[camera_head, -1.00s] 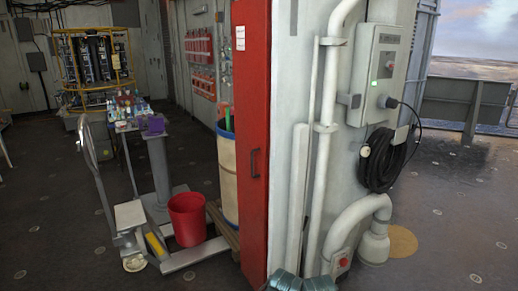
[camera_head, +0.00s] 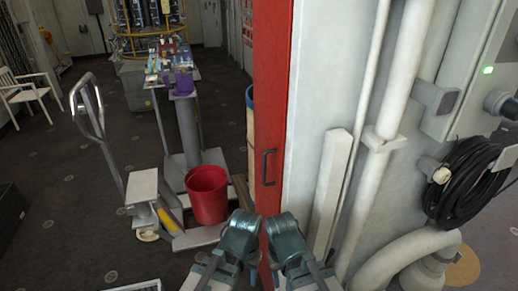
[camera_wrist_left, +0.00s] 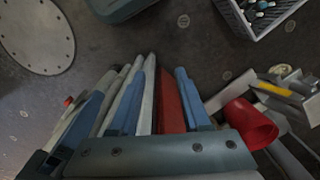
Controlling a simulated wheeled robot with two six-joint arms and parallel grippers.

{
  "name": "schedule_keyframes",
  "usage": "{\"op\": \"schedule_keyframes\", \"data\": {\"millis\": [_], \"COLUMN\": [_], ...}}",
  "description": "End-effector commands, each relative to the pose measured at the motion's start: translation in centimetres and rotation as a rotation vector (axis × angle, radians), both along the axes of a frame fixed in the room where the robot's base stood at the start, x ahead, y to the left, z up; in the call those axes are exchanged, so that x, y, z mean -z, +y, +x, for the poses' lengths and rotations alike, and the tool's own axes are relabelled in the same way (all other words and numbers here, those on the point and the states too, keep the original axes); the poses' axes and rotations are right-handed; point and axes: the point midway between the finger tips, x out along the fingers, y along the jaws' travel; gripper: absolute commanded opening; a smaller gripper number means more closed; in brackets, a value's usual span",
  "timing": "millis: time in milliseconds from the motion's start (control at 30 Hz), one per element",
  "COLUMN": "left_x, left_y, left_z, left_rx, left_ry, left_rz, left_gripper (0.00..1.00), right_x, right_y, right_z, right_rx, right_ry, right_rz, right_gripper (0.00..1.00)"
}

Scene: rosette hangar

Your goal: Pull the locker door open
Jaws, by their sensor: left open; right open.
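The red locker door (camera_head: 272,105) is a tall, narrow panel in the middle of the head view, beside a pale grey wall. It looks closed. Its dark upright handle (camera_head: 267,168) sits on the door face, with nothing touching it. My left gripper (camera_head: 240,236) is low in the head view, below and left of the handle. My right gripper (camera_head: 288,238) is just right of it, in front of the wall side. Both are open and apart from the handle. In the left wrist view, the red panel (camera_wrist_left: 170,105) shows between blue-sided fingers; the handle cannot be made out.
A red bucket (camera_head: 207,194) and a pallet truck (camera_head: 95,125) stand left of the locker. White pipes (camera_head: 395,75) and a coiled black cable (camera_head: 465,185) are on the right.

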Motion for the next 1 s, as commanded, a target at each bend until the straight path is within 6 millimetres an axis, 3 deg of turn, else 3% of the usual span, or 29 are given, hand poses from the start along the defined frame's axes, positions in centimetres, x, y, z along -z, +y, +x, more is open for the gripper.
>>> {"op": "schedule_keyframes", "data": {"millis": [167,267,367,500,700,833,1000], "left_x": [-0.8,-3.0,-6.5,-12.1,-18.4,-20.5,-21.3], "left_y": [-2.3,-3.3,-3.1,-0.7,4.3,6.4,7.1], "left_z": [3.4,6.6,10.2,14.9,18.9,19.8,20.1], "left_rx": [0.163,0.283,0.384,0.479,0.532,0.538,0.543], "left_ry": [-0.015,-0.129,-0.319,-0.65,-1.047,-1.185,-1.235], "left_rz": [-0.348,-0.602,-0.818,-1.011,-1.093,-1.095,-1.093], "left_gripper": [0.47,0.47,0.47,0.47,0.47,0.47,0.47], "right_x": [0.2,0.4,0.5,0.6,0.7,0.7,0.7], "right_y": [0.0,0.0,0.0,0.0,0.0,0.0,0.0], "right_z": [0.0,0.0,0.0,0.0,0.0,0.0,0.0], "right_rx": [0.0,0.0,0.0,0.0,0.0,0.0,0.0], "right_ry": [0.0,0.0,0.0,0.0,0.0,0.0,0.0], "right_rz": [0.0,0.0,0.0,0.0,0.0,0.0,0.0], "right_gripper": [0.5,0.5,0.5,0.5,0.5,0.5,0.5]}}
